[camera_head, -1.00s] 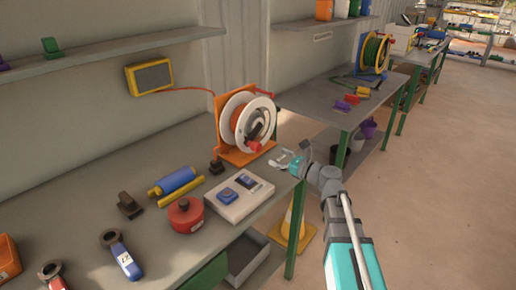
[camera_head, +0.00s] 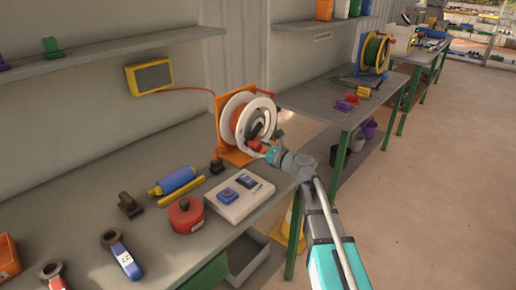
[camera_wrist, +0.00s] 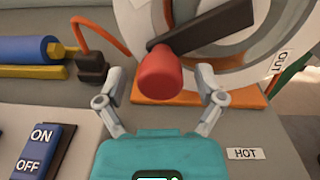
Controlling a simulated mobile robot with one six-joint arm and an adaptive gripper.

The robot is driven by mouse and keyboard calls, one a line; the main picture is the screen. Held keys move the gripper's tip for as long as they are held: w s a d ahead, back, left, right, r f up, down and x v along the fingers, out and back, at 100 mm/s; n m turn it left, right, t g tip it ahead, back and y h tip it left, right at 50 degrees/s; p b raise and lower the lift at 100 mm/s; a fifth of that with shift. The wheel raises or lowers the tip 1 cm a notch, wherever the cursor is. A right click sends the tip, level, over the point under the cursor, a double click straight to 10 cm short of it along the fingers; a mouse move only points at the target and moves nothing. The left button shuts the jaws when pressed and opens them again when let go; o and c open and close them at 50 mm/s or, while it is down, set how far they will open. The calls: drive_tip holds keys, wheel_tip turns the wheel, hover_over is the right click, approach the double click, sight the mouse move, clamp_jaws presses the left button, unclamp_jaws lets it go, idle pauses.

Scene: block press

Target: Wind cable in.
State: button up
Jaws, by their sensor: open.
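The cable reel has a white drum (camera_head: 234,107) with orange cable, on an orange stand (camera_head: 222,153) on the workbench. A dark crank arm with a red knob (camera_head: 254,146) is on its front. In the wrist view the red knob (camera_wrist: 159,76) sits between the open fingers of my gripper (camera_wrist: 160,88), with the dark crank arm (camera_wrist: 200,28) running up and right from it. My gripper (camera_head: 264,148) is at the knob in the head view. Whether the fingers touch it I cannot tell. The orange cable (camera_head: 193,89) runs to a yellow box (camera_head: 149,77) on the wall.
A switch panel (camera_head: 238,197) with blue ON/OFF switches lies in front of the reel. A black plug (camera_head: 217,167) with orange cable stands beside the stand. A red round container (camera_head: 186,215) and a blue roller (camera_head: 176,180) lie further left.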

drive_tip(key=shift+d, duration=0.1)
clamp_jaws()
drive_tip(key=shift+s+a+r, duration=0.1)
drive_tip(key=shift+s+a, duration=0.05)
drive_tip(key=shift+a, duration=0.15)
